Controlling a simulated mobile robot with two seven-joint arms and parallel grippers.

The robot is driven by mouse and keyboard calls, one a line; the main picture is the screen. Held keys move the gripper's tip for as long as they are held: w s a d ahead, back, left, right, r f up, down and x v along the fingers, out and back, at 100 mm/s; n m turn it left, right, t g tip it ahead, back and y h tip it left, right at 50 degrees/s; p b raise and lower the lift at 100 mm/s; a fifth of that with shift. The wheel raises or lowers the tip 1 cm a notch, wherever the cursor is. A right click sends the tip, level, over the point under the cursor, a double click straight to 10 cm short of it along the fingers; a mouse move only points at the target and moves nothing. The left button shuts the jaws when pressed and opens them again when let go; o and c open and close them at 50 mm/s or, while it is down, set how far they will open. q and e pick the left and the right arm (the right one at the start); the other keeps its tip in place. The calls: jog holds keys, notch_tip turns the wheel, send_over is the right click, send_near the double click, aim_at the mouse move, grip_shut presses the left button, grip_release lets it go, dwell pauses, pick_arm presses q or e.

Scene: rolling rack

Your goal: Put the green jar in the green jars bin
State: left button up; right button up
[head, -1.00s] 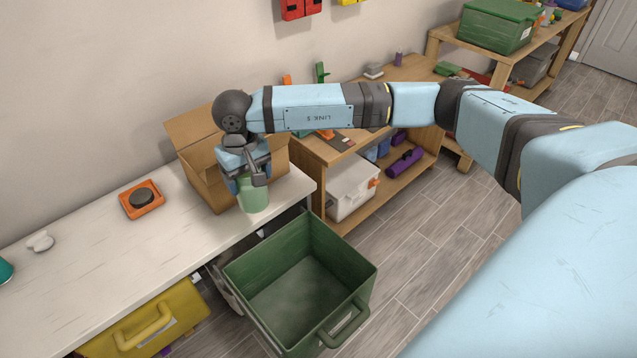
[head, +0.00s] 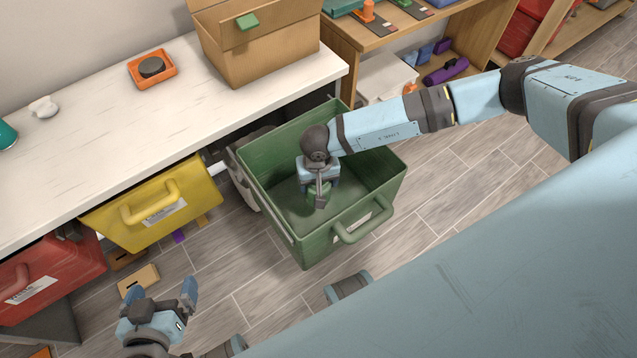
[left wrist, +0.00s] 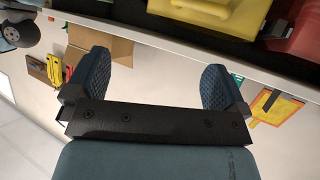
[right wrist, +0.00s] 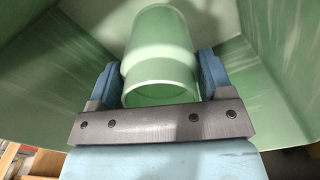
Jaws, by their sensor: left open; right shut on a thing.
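The green jar (right wrist: 160,55) is between the fingers of my right gripper (head: 319,190), which is shut on it. In the right wrist view the jar is pale green with its open rim toward the camera. In the head view the jar (head: 316,199) is mostly hidden by the gripper. The green bin (head: 375,200), pulled out from under the counter, surrounds the jar and gripper, which are inside its walls. I cannot tell whether the jar touches the bin floor. My left gripper (head: 163,298) is open and empty, low at the bottom left, away from the bin.
A yellow bin (head: 160,200) and a red bin (head: 55,270) are to the left under the white counter (head: 100,105). A cardboard box (head: 255,50) and an orange tray (head: 152,68) stand on the counter. A wooden shelf (head: 345,38) is behind. The floor right of the green bin is clear.

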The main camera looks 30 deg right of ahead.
notch_tip(320, 180, down, 8)
jog(key=shift+f+b, duration=0.25)
jog(key=shift+b, duration=0.55)
notch_tip(320, 180, down, 5)
jog(key=shift+f+b, duration=0.1)
jog(key=shift+b, duration=0.6)
pick_arm(q)
jog(key=r, duration=0.1)
jog(key=w+d+r+t, duration=0.1)
jog(key=w+d+r+t+h, duration=0.1)
jog(key=r, duration=0.1)
pick_arm(e)
jog(key=shift+f, duration=0.15)
jog(key=o, duration=1)
pick_arm(q)
jog(key=shift+s+d, duration=0.1)
pick_arm(e)
jog(key=shift+o, duration=0.2)
